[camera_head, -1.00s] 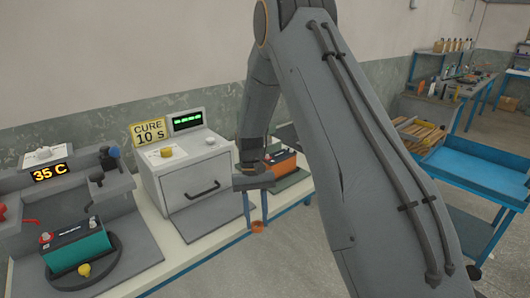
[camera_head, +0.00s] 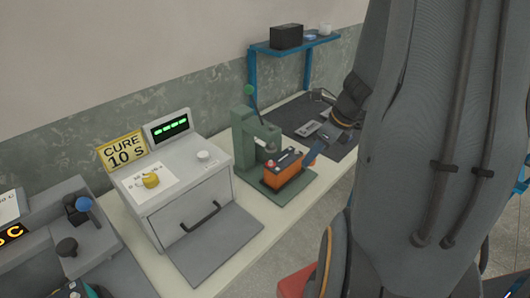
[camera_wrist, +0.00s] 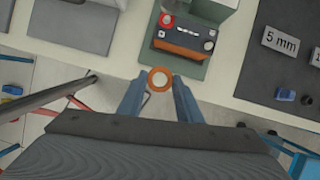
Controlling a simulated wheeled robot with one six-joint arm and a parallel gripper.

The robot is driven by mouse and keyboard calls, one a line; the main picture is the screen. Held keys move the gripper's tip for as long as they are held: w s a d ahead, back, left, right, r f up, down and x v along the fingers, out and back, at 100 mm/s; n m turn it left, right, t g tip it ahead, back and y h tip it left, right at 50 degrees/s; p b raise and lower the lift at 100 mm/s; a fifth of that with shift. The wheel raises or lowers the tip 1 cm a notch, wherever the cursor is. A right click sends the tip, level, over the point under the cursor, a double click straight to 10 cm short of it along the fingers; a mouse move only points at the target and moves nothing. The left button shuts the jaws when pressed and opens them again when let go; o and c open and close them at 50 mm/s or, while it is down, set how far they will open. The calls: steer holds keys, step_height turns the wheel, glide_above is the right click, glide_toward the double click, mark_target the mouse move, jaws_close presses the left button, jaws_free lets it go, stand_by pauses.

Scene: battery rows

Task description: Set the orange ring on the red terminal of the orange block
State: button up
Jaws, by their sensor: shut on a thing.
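The orange ring (camera_wrist: 160,79) is between the blue fingertips of my gripper (camera_wrist: 158,81), which is shut on it. In the wrist view, the ring hangs over the bench's front edge, apart from the orange block (camera_wrist: 183,42). The block has a dark top. Its red terminal (camera_wrist: 167,19) is at its far left corner and a grey terminal (camera_wrist: 208,45) is at its right. In the head view, the block (camera_head: 284,178) sits on the green press base. A blue finger of my gripper (camera_head: 317,146) shows just right of it; the ring cannot be made out there.
A green press (camera_head: 248,140) stands behind the block. A grey cure oven (camera_head: 190,205) with a knob and handle is to the left. A dark mat (camera_wrist: 265,75) with a "5 mm" label (camera_wrist: 284,41) lies right of the block. A blue shelf (camera_head: 300,45) is behind.

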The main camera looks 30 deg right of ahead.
steer(key=b, duration=0.5)
glide_above(271, 162)
steer(key=s+d, duration=0.2)
steer(key=s, duration=0.2)
steer(key=f, duration=0.5)
steer(key=shift+w+d+f, duration=0.1)
steer(key=shift+w+f, duration=0.1)
steer(key=w+f, duration=0.1)
steer(key=w+a+f+b, duration=0.1)
steer(key=shift+w+a+f+b, duration=0.15)
steer(key=shift+w+a+b, duration=0.05)
steer(key=shift+w+b, duration=0.1)
steer(key=shift+c, duration=0.4)
steer(key=shift+w+a+f, duration=0.1)
steer(key=shift+w+f, duration=0.05)
steer(key=shift+f, duration=0.05)
jaws_close()
steer(key=o, duration=1.1)
jaws_free()
steer(key=shift+r, duration=0.2)
steer(key=v, duration=1.1)
steer(key=shift+r, duration=0.4)
